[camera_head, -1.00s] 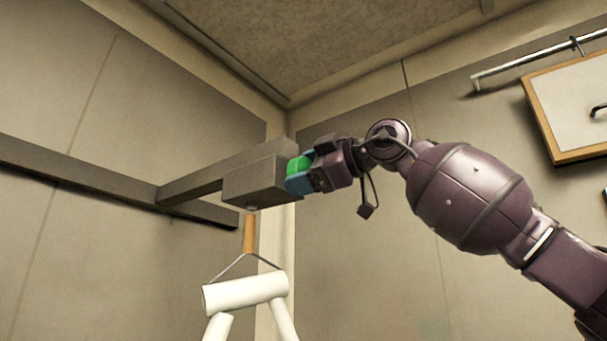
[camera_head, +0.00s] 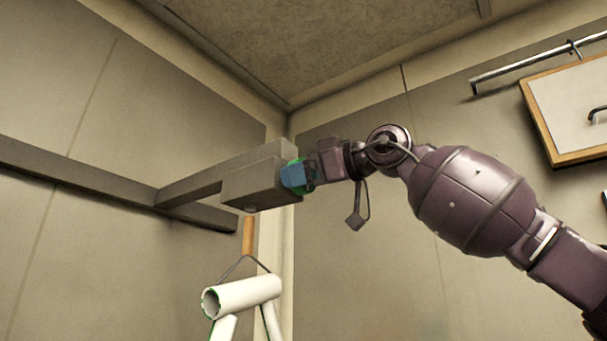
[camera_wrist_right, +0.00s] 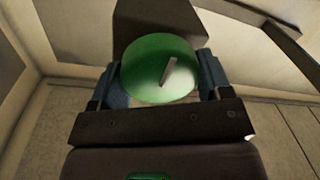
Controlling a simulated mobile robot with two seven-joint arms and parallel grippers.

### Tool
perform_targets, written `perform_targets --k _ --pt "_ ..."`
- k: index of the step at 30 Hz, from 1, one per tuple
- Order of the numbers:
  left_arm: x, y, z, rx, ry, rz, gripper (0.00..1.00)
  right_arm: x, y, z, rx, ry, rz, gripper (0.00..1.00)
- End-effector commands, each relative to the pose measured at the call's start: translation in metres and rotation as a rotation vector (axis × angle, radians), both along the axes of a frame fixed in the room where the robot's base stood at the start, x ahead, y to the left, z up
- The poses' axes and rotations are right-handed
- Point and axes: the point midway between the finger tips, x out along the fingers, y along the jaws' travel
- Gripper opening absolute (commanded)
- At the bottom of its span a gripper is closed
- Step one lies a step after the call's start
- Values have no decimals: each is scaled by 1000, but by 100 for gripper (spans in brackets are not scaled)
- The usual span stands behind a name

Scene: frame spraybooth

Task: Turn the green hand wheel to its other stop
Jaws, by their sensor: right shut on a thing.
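The green hand wheel (camera_wrist_right: 150,75) sits on the end of a grey box (camera_head: 254,182) on a wall beam. In the right wrist view its round face carries a pale bar mark, tilted. My right gripper (camera_wrist_right: 163,85) has its blue fingers on either side of the wheel, shut on it. In the head view the right gripper (camera_head: 297,176) reaches the box's right end and hides most of the wheel; only a green edge shows. My left gripper is not in view.
A white tubular frame (camera_head: 245,293) hangs below the box from a hook with an orange-brown piece (camera_head: 248,236). A grey beam (camera_head: 110,182) runs along the left wall. A wood-edged board (camera_head: 570,105) and a metal rail (camera_head: 530,62) are at the upper right.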

Motion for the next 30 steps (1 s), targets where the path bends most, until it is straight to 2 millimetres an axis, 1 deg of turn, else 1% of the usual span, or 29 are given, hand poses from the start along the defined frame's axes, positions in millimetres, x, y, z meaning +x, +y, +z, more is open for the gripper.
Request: perform_targets --k 9,10,14,15,24,28,30 --pt "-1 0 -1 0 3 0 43 0 0 -1 3 9 2 48" --pt "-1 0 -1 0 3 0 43 0 0 -1 3 9 2 74" --pt "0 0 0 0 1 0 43 0 0 -1 3 7 2 94" --pt "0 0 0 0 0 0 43 0 0 -1 3 6 2 97" --pt "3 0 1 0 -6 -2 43 -1 -2 0 2 5 1 97" --pt "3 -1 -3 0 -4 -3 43 -6 -12 -1 3 4 0 97" --pt "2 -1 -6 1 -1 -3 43 -11 -22 -2 3 5 -1 97"
